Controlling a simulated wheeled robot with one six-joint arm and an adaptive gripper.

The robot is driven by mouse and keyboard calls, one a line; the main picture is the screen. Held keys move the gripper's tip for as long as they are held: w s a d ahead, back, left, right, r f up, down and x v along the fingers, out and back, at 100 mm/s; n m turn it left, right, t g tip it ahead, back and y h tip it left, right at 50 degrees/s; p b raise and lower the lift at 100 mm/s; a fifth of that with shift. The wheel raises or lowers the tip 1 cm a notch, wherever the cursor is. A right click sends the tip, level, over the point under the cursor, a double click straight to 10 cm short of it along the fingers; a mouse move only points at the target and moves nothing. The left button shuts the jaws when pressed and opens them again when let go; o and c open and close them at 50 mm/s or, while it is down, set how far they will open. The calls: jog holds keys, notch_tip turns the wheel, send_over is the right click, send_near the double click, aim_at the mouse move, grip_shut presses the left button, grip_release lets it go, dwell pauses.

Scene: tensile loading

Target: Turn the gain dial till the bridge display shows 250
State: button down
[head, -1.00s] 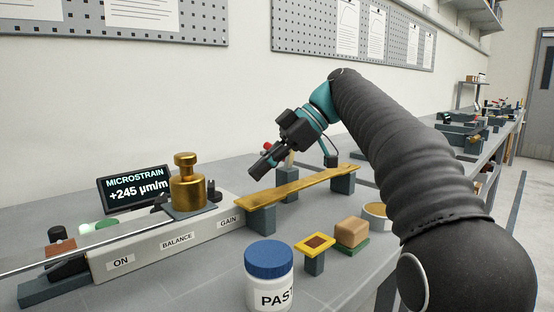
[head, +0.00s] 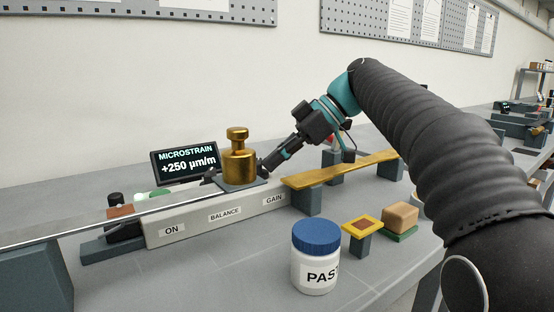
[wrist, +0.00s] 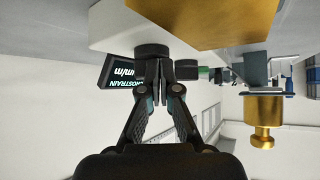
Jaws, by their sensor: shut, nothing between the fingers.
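The bridge display (head: 186,163) reads MICROSTRAIN +250 µm/m in the head view. In the wrist view the display (wrist: 118,75) appears upside down. The long grey bridge box (head: 190,228) carries ON, BALANCE and GAIN labels. My gripper (head: 266,165) is at the GAIN end, just right of the brass weight (head: 238,165). In the wrist view my gripper (wrist: 161,92) is shut and empty, its tips at a dark round dial (wrist: 152,50), apparently the gain dial. Whether they touch it I cannot tell. In the head view that dial is hidden.
A brass-coloured bar (head: 345,169) on grey blocks lies right of the box. In front stand a blue-lidded paste jar (head: 316,262), a yellow-framed pad on a post (head: 362,229) and a tan block (head: 400,216).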

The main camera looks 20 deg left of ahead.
jog(key=shift+s+a, duration=0.2)
jog(key=shift+a+r, duration=0.1)
jog(key=shift+r, duration=0.05)
jog(key=shift+w, duration=0.1)
